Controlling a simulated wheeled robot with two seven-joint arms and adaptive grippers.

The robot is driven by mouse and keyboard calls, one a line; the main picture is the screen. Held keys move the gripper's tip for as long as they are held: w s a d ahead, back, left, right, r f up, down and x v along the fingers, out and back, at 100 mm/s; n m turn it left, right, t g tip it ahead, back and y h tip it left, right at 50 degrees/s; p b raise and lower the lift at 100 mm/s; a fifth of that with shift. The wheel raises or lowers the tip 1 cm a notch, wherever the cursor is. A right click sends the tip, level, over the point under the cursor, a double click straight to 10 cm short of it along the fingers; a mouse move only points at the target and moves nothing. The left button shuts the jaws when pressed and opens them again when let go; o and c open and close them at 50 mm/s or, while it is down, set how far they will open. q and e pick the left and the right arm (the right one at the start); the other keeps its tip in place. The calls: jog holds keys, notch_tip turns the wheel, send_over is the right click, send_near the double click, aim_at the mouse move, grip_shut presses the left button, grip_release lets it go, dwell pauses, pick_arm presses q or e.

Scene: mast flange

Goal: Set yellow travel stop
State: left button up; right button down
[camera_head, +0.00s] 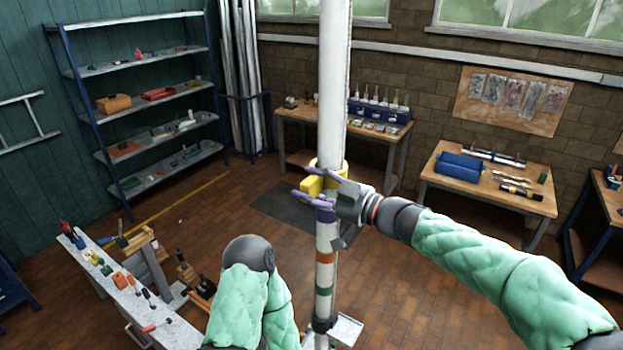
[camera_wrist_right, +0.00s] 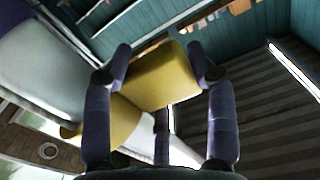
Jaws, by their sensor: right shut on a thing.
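The yellow travel stop (camera_head: 313,184) is a yellow collar with a block-shaped lug on a white vertical mast (camera_head: 333,80). It sits at the step where the wide upper tube meets the thinner lower tube. My right gripper (camera_head: 312,191) comes from the right and is shut on the lug.
The lower mast has orange and green bands (camera_head: 325,257) and a dark clamp. A narrow bench with tools (camera_head: 135,298) stands at lower left. A shelf rack (camera_head: 140,70) and wooden tables (camera_head: 490,178) line the walls. The floor between is mostly clear.

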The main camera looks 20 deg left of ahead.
notch_tip(320, 180, down, 6)
jog(key=b, duration=0.1)
jog(key=shift+f, duration=0.15)
jog(key=c, duration=0.7)
grip_release()
jog(key=shift+w, duration=0.1)
jog(key=o, duration=0.4)
jog(key=shift+w, duration=0.1)
jog(key=s+d, duration=0.1)
jog(key=d, duration=1.1)
jog(key=shift+s, duration=0.4)
